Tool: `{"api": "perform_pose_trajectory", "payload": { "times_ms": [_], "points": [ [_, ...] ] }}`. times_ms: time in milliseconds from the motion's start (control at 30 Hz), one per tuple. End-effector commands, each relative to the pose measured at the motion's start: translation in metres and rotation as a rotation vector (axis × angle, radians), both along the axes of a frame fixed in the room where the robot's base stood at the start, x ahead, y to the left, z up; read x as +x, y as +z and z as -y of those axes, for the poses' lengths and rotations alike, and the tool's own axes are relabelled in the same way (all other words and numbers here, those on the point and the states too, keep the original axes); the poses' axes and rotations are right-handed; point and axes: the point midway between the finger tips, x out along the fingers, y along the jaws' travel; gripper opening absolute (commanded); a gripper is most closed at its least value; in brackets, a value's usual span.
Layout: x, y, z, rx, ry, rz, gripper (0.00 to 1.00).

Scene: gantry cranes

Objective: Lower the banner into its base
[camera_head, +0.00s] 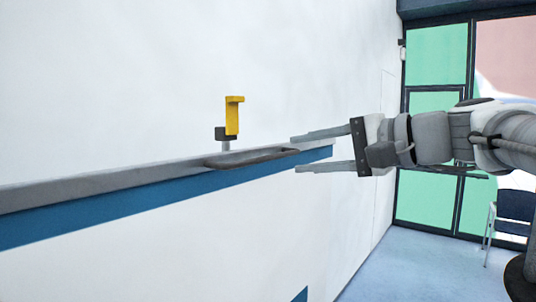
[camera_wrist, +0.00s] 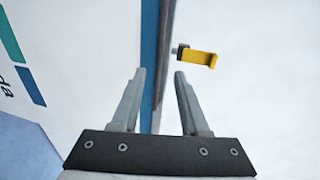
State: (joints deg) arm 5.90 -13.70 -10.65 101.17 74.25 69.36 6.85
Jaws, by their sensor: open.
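The banner (camera_head: 140,245) is a white sheet with a blue stripe along its top, hanging under a long grey top bar (camera_head: 90,186). In the wrist view its printed face (camera_wrist: 45,50) shows at the left, with teal and blue marks and some letters. A dark curved handle-like piece (camera_head: 250,159) lies along the bar near its right end. My gripper (camera_head: 295,154) is open and empty at that right end. In the wrist view the bar runs behind the gap between the fingers (camera_wrist: 160,72); I cannot tell if they touch it. The base is not in sight.
A yellow hook-shaped piece (camera_head: 232,115) on a dark block and short post stands just above the bar, left of my gripper; it also shows in the wrist view (camera_wrist: 202,58). A white wall is behind. Open blue floor (camera_head: 400,265) and a chair (camera_head: 512,212) are at the right.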

Motion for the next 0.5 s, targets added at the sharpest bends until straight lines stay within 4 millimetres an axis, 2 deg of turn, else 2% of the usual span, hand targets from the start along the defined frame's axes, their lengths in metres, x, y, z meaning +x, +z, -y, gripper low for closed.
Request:
{"api": "perform_pose_trajectory", "payload": {
  "times_ms": [200, 500],
  "points": [
    [0.029, -0.008, -0.038, 0.000, 0.003, -0.003, 0.45],
    [0.054, -0.018, -0.070, 0.000, 0.002, -0.002, 0.45]
  ]
}}
